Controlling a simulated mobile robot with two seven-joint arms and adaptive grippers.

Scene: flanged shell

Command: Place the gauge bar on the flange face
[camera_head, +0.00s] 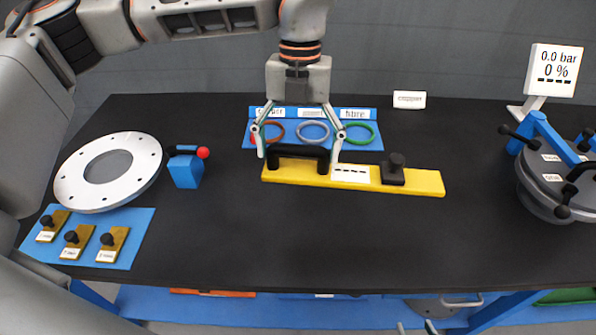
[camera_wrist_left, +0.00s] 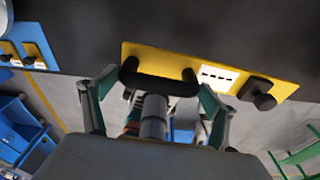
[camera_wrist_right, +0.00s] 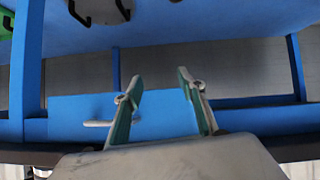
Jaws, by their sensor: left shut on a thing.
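The gauge bar (camera_head: 415,182) is a long yellow bar with a black handle, a white label and a black knob. My left gripper (camera_head: 300,155) is shut on its black handle, one finger at each end. The left wrist view shows the bar (camera_wrist_left: 190,68) overlapping the table edge, so it seems raised; its height is hard to tell. The flange face (camera_head: 70,180) is a white ring with small holes around a grey centre, at the table's left. The bar is well right of it. My right gripper (camera_wrist_right: 163,105) is open and empty, low at the table's front.
A blue block with a red-ball lever (camera_head: 186,170) stands between the flange and the bar. A blue mat (camera_head: 135,232) with small knobbed plates lies front left. A blue ring tray (camera_head: 365,147) is behind the bar. A lidded vessel (camera_head: 545,200) stands right. The front middle table is clear.

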